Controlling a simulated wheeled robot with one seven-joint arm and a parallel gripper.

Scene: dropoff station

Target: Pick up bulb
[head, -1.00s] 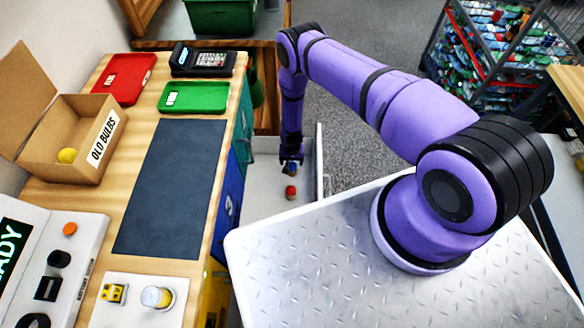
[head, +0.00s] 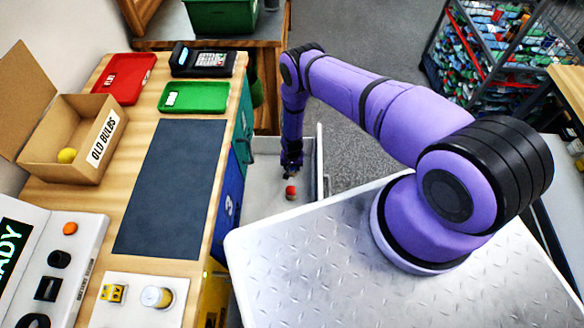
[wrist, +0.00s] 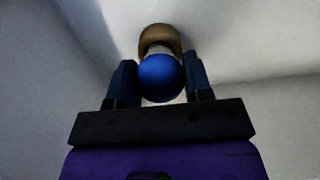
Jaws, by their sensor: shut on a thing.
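A blue bulb (wrist: 160,78) with a tan base sits between the two fingers of my gripper (wrist: 160,82) in the wrist view. The gripper is shut on it. In the head view my gripper (head: 291,172) points down into a pale open drawer (head: 262,190), and it hides the blue bulb there. A red bulb (head: 291,192) is in the drawer just in front of the gripper, nearer the robot.
Left of the drawer is a wooden counter with a dark mat (head: 172,185), a cardboard box labelled OLD BULBS (head: 75,170) holding a yellow bulb (head: 67,155), a red tray (head: 124,75) and a green tray (head: 194,97). The drawer's walls stand close around the gripper.

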